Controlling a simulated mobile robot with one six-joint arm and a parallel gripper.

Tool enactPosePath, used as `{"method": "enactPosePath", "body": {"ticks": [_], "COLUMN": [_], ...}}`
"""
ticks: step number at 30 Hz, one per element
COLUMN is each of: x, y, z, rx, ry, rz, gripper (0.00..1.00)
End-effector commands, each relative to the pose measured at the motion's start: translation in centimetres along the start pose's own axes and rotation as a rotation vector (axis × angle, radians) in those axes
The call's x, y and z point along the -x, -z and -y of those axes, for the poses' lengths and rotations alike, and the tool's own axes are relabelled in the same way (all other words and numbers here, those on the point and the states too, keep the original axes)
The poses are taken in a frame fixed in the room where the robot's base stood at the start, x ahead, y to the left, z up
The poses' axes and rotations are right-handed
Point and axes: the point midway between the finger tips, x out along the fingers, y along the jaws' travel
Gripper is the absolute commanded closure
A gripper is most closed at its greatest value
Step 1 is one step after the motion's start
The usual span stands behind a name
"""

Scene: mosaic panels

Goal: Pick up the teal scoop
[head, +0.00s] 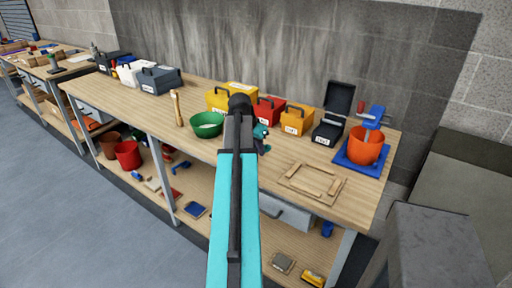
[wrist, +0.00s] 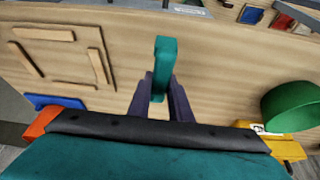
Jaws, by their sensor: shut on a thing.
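The teal scoop (wrist: 163,65) shows in the wrist view as a narrow upright teal piece between the two dark fingers of my gripper (wrist: 162,95). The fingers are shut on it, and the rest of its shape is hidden. It is over the wooden bench top, and I cannot tell whether it touches the wood. In the head view my arm hides most of the gripper; only small teal and dark parts show just right of the arm, and I cannot tell the scoop apart there.
A wooden frame (head: 312,182) lies on the bench (head: 350,207), with an orange bucket (head: 364,146) on a blue tray to its right. A green bowl (head: 207,124) stands left of my arm. Yellow, red and orange toolboxes (head: 297,121) line the back. Bare wood lies between frame and bowl.

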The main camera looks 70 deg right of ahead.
Motion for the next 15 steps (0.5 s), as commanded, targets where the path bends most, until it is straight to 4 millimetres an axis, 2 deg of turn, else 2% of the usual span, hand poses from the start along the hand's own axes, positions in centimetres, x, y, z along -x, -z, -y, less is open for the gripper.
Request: {"method": "enactPosePath", "body": {"ticks": [6,15], "x": [0.6,0.8], "y": [-1.1,-1.4], "z": [-1.2,-1.6], "rx": [0.0,0.0], "ry": [0.001,0.0], "rz": [-0.001,0.0], "gripper": [1.0,1.0]}}
